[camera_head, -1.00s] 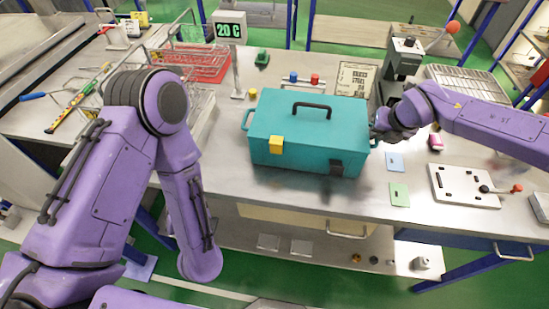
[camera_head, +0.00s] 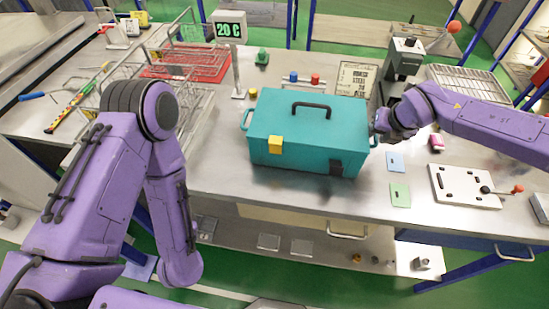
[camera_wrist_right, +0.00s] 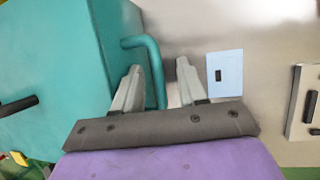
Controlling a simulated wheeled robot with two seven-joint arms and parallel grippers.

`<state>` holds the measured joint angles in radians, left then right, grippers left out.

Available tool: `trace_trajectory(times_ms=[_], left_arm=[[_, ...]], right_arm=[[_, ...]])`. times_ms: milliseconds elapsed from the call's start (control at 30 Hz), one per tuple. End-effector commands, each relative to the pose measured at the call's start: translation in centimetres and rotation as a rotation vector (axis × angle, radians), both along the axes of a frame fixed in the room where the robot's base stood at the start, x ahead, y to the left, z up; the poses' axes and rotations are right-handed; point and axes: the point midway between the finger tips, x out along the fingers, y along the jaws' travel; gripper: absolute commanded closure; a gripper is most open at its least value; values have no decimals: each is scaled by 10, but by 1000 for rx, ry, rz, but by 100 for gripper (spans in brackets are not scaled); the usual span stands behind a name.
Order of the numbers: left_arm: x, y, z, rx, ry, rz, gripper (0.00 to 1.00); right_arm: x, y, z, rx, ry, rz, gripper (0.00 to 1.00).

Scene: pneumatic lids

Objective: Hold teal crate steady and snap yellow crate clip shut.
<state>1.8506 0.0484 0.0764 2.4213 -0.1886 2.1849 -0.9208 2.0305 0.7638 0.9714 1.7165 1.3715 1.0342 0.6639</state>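The teal crate (camera_head: 308,125) stands on the metal bench with its lid down and a black handle on top. The yellow clip (camera_head: 275,144) is at the left of its front face; I cannot tell whether it is latched. My right gripper (camera_head: 379,124) is at the crate's right side. In the right wrist view my right gripper (camera_wrist_right: 160,72) is open, its fingers on either side of the teal side handle (camera_wrist_right: 153,60), with a gap visible. My left arm hangs in front of the bench; its gripper is out of view.
Blue (camera_head: 395,162) and green (camera_head: 400,195) cards and a white plate (camera_head: 463,186) lie right of the crate. A temperature display (camera_head: 229,27) and wire racks stand at the back left. The bench in front of the crate is clear.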

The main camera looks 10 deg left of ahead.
Motion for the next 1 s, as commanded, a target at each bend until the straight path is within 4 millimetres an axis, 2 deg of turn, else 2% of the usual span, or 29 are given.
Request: trace_trajectory(times_ms=[167, 267, 600, 700, 800, 1000], left_arm=[[0, 0, 0, 0, -1, 0, 100], [0, 0, 0, 0, -1, 0, 100], [0, 0, 0, 0, -1, 0, 100], [0, 0, 0, 0, -1, 0, 100], [0, 0, 0, 0, -1, 0, 100], [0, 0, 0, 0, -1, 0, 100]], right_arm=[[0, 0, 2, 1, -2, 0, 58], [-3, -2, 12, 1, -5, 0, 58], [-35, -15, 85, 2, -5, 0, 58], [-41, -18, 100, 1, -3, 0, 58], [-45, -19, 107, 2, -1, 0, 58], [-46, -20, 109, 1, 1, 1, 58]])
